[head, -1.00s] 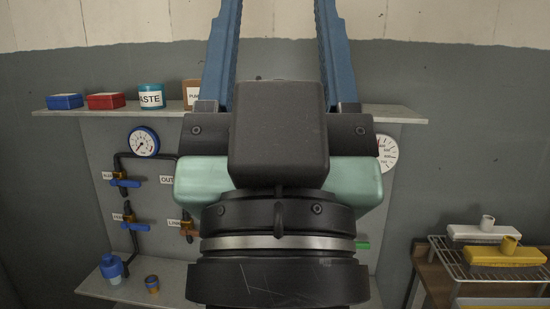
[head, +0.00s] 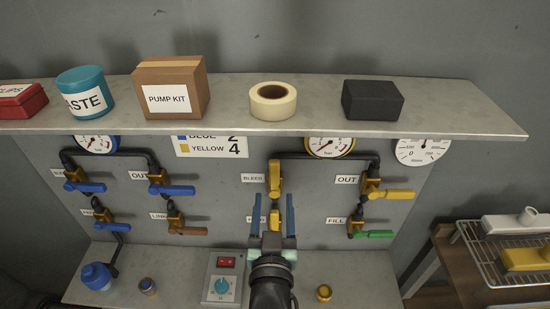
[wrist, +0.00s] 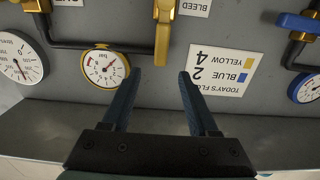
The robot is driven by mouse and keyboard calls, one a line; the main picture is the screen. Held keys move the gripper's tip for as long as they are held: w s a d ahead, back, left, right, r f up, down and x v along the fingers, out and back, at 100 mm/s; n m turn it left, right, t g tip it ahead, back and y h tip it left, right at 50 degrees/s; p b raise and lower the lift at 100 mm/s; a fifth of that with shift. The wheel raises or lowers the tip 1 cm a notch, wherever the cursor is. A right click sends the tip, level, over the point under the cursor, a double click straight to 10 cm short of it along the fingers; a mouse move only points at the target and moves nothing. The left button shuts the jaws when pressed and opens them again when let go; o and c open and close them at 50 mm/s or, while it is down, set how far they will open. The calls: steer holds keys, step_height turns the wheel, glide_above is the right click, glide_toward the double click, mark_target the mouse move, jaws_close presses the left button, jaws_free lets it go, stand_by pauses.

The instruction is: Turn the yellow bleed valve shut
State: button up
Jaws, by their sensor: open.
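The bleed valve's yellow handle (head: 275,180) stands upright on the panel beside the BLEED label (head: 254,178). My gripper (head: 272,195) is open and empty, with its two blue fingers reaching up towards the panel just below this handle. In the wrist view, which is turned upside down, the yellow bleed handle (wrist: 162,38) lies at the top, in line with the gap between my fingertips (wrist: 160,74). The handle's end is near the fingertips, and I cannot tell the depth between them. Another yellow valve (head: 275,219) shows partly between my fingers in the head view.
A grey shelf (head: 230,120) juts out above the valves, carrying a PUMP KIT box (head: 170,92), tape roll (head: 272,102) and black block (head: 372,101). The yellow OUT valve (head: 392,193) and green FILL valve (head: 374,234) are to the right. A switch box (head: 222,278) stands below.

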mark_target(274, 171)
steer(key=w+p, duration=0.2)
steer(key=w, duration=0.8)
steer(key=shift+w+a+p, duration=0.1)
steer(key=shift+w+p, duration=0.3)
jaws_close()
stand_by(1.0)
